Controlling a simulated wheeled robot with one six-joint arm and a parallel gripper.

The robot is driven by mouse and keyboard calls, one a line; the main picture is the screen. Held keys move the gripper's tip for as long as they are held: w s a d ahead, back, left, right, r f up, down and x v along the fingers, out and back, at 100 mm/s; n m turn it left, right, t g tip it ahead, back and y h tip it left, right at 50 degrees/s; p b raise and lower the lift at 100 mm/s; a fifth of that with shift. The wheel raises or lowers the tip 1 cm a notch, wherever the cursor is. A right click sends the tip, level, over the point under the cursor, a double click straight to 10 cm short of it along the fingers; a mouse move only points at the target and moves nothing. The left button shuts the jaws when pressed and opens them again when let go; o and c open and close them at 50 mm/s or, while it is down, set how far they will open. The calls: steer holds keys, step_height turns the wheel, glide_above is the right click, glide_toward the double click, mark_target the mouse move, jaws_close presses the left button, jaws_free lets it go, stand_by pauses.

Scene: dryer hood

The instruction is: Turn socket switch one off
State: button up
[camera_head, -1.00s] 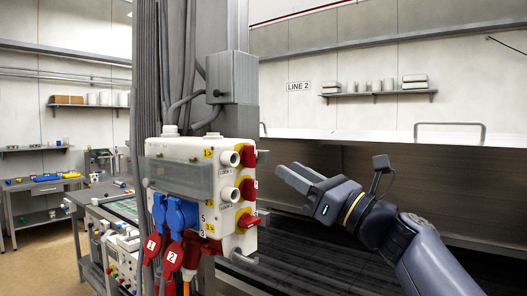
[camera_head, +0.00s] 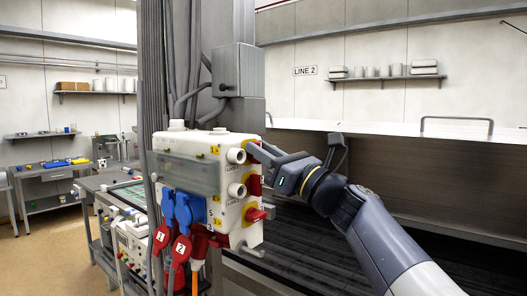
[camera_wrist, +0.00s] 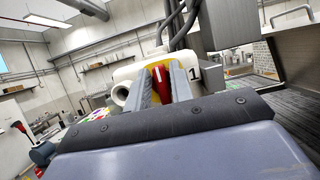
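A white socket box (camera_head: 205,150) hangs on the grey column, with three red rotary switches on yellow plates down its right side. The top switch (camera_head: 253,158) is partly covered by my gripper (camera_head: 254,149) in the head view. In the wrist view this red switch handle (camera_wrist: 162,84) stands between the two fingers of my gripper (camera_wrist: 163,78), with the yellow plate behind it and a label "1" (camera_wrist: 193,74) to its right. The fingers look open around the handle, with a strip of yellow showing beside it. Contact cannot be made out.
The middle red switch (camera_head: 254,185) and bottom red switch (camera_head: 256,214) sit close below. Blue plugs (camera_head: 188,210) and red plugs (camera_head: 180,250) with cables hang from the box front. A grey work surface (camera_head: 330,250) lies below to the right.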

jaws_close()
steer(key=shift+n, duration=0.3)
steer(key=shift+s+a+f+n+g+b, duration=0.15)
steer(key=shift+n+g, duration=1.3)
steer(key=shift+n, duration=2.2)
steer(key=shift+d+f+n+g+b, duration=0.15)
steer(key=shift+n+g, duration=1.35)
steer(key=shift+n, duration=2.1)
steer(key=shift+s+a+n+g+b, duration=0.2)
steer(key=shift+n+g, duration=1.25)
steer(key=shift+n, duration=2.2)
steer(key=shift+w, duration=0.15)
steer(key=shift+o, duration=1.5)
jaws_free()
steer(key=shift+d, duration=0.15)
